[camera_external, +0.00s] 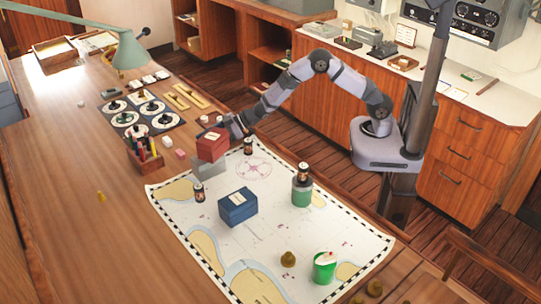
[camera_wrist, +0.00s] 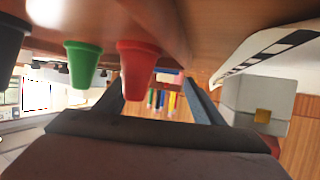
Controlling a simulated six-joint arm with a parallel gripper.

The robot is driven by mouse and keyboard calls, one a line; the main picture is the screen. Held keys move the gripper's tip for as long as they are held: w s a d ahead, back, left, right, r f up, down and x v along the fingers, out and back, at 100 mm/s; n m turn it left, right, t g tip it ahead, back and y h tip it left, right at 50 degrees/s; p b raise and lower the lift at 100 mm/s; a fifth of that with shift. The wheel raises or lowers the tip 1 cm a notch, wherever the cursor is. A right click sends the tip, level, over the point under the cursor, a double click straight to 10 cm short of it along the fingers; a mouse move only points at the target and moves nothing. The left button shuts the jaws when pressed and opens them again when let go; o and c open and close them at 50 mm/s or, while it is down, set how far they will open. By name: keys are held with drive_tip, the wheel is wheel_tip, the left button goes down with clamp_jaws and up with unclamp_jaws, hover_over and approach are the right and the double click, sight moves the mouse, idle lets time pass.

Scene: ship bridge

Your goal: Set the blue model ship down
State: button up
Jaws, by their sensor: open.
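I cannot make out a ship shape in either view. The blue thing I see is a box-like block (camera_external: 238,207) with a pale label on top, resting on the chart (camera_external: 265,235) in the external view. My gripper (camera_external: 232,127) is at the chart's far left corner, well apart from the blue block. A red box (camera_external: 212,146) with a pale label is close beside it. In the wrist view the two fingers of my gripper (camera_wrist: 155,88) are spread with a gap between them. I see nothing clearly held between them.
A pen holder (camera_external: 145,154) is left of the red box. The wrist view shows a red cup (camera_wrist: 138,62) and green cup (camera_wrist: 83,62).

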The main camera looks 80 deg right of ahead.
drive_tip(key=shift+r+p, duration=0.3)
drive_tip(key=shift+r, duration=0.2)
drive_tip(key=b+v, duration=0.2)
drive_tip(key=v, duration=1)
drive_tip(key=shift+d+f, duration=0.1)
drive_tip(key=shift+s+d, duration=0.1)
drive_tip(key=s+d+r+m+g+h+p, duration=0.1)
drive_tip(key=s+d+r+g+h+p, duration=0.2)
drive_tip(key=s, duration=0.4)
drive_tip(key=s+d+r+m+g+h+p, duration=0.1)
drive_tip(key=s+d+m+g+p, duration=0.1)
drive_tip(key=s+p, duration=0.5)
drive_tip(key=s+d+r+m+g+h+p, duration=0.1)
drive_tip(key=s+d+g+h+p, duration=0.15)
drive_tip(key=s, duration=0.55)
drive_tip(key=s+a+r+g+y+p, duration=0.25)
drive_tip(key=s+g+p, duration=0.2)
drive_tip(key=s, duration=0.75)
drive_tip(key=shift+h, duration=0.5)
drive_tip(key=f+b, duration=0.2)
drive_tip(key=b, duration=0.1)
drive_tip(key=f+b, duration=0.3)
drive_tip(key=shift+s+d, duration=0.15)
drive_tip(key=shift+d, duration=0.1)
